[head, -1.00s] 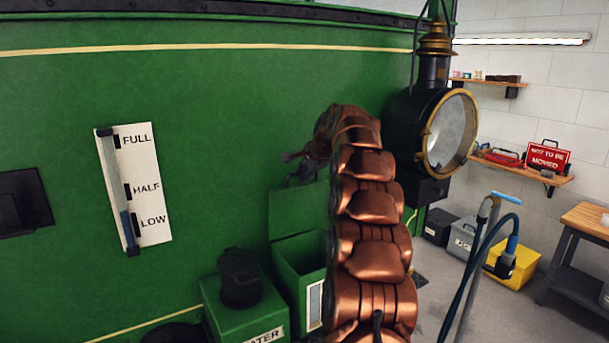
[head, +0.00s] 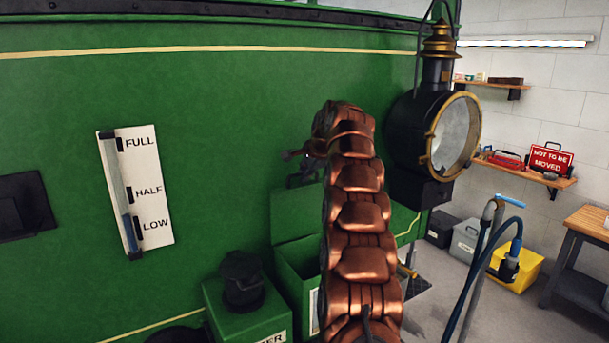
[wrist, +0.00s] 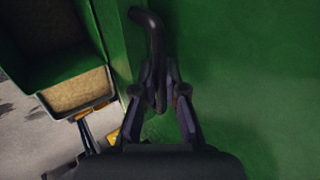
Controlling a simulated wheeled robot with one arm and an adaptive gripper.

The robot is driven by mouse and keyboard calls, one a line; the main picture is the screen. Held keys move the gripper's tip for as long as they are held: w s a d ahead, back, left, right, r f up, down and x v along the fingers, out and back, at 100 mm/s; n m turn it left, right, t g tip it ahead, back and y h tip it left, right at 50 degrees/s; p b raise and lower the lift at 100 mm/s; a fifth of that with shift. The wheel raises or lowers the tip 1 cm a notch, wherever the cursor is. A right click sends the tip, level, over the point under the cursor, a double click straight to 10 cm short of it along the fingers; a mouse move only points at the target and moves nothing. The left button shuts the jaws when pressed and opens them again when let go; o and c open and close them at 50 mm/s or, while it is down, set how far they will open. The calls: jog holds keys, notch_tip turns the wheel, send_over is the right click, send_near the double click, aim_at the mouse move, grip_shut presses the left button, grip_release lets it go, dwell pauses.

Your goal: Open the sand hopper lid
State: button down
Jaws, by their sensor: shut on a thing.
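The green sand hopper (head: 292,268) stands against the tram's green side, partly hidden by my arm. Its lid (head: 292,216) stands raised at the back of the hopper, and the opening shows. In the wrist view, pale brown sand (wrist: 78,93) lies in the open hopper at the left. My gripper (wrist: 160,98) is shut on the dark curved lid handle (wrist: 152,35). In the head view, the gripper (head: 306,174) is a small dark shape by the lid's upper part, largely hidden behind my copper-coloured arm.
A green water box with a black cap (head: 242,280) stands left of the hopper. A large lamp (head: 448,135) is right of my arm. A hose stand (head: 483,250) and yellow box (head: 520,268) are farther right. Grey floor shows between arm and workbench (head: 585,225).

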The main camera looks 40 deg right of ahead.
jog(key=shift+a, duration=0.1)
jog(key=c, duration=1.2)
grip_release()
jog(key=v, duration=1.2)
jog(key=shift+r, duration=0.1)
